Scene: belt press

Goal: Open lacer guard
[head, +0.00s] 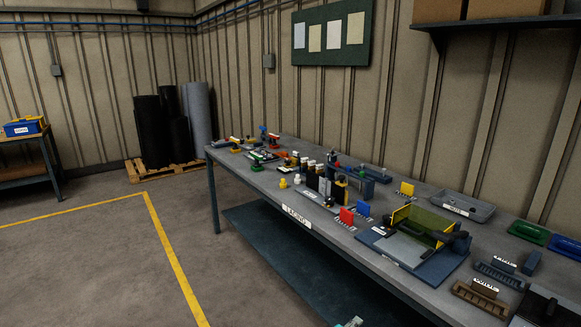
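The lacer (436,262) is a blue-grey machine on the lacing bench, right of the middle in the head view. Its guard (428,222) is a yellow-edged, see-through olive panel over the back part of the lacer. A dark, rounded part shows at the guard's right end. A flat grey plate (408,249) lies in front of the guard. I cannot tell for sure from here whether the guard is down or raised. My gripper does not show clearly; only a small pale and teal piece, perhaps of my arm, enters at the bottom edge.
The long grey bench (330,226) carries a "LACING" label. Brown and dark holders (480,298) are at front right. The floor left of the bench is clear.

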